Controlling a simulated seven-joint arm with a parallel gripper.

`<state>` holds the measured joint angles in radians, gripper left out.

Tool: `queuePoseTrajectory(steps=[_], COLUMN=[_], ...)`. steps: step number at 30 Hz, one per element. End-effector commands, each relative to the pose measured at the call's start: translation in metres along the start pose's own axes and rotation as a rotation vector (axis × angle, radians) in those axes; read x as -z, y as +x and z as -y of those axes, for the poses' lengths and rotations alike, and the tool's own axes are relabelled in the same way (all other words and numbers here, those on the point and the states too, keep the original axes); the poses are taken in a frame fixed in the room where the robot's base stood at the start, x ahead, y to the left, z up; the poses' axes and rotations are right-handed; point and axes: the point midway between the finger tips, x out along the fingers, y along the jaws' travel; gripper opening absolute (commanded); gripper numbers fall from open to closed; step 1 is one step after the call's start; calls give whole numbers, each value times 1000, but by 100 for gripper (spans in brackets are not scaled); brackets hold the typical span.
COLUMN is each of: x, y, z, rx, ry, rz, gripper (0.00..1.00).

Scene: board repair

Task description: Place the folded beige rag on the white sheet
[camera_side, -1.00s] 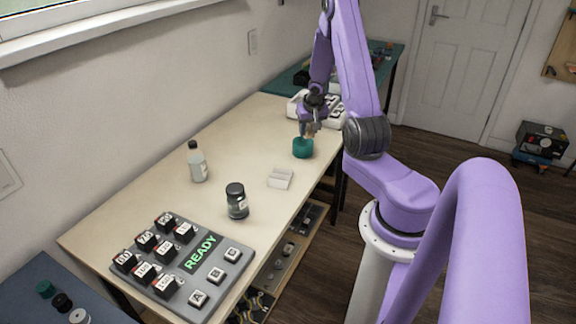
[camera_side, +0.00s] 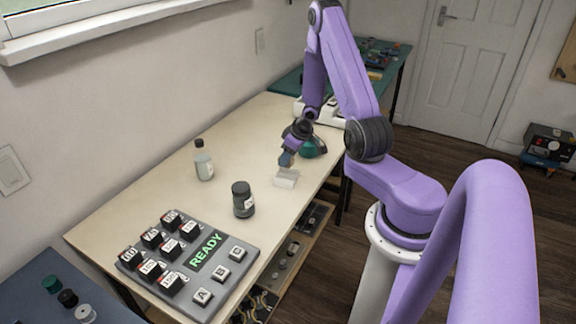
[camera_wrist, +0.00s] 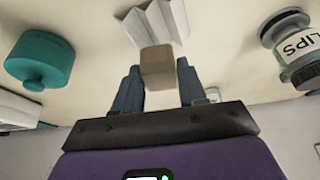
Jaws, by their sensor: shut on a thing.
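My gripper (camera_side: 286,160) is shut on the folded beige rag (camera_wrist: 157,68), a small tan block between its blue-grey fingers in the wrist view. The rag is hard to make out in the side view. The white sheet (camera_side: 286,178) lies on the bench, with raised folds; it also shows in the wrist view (camera_wrist: 155,22), just beyond the rag. My gripper is close to the sheet's far edge in the side view. I cannot tell whether the rag touches the sheet.
A teal pot (camera_side: 316,146) stands behind my gripper. A grey panel (camera_side: 190,265) with black blocks and a READY display fills the near end. The bench's middle is mostly clear.

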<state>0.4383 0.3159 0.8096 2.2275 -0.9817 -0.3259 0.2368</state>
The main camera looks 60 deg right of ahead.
Motion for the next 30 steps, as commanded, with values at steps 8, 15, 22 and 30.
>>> queuePoseTrajectory(steps=[8, 15, 22, 30], x=[-11, -14, -14, -15], y=[26, 33, 34, 35], z=[1, 0, 0, 0], rx=[2, -1, -1, -1], ry=[2, 0, 1, 0], rz=[2, 0, 1, 0], gripper=[12, 12, 12, 67])
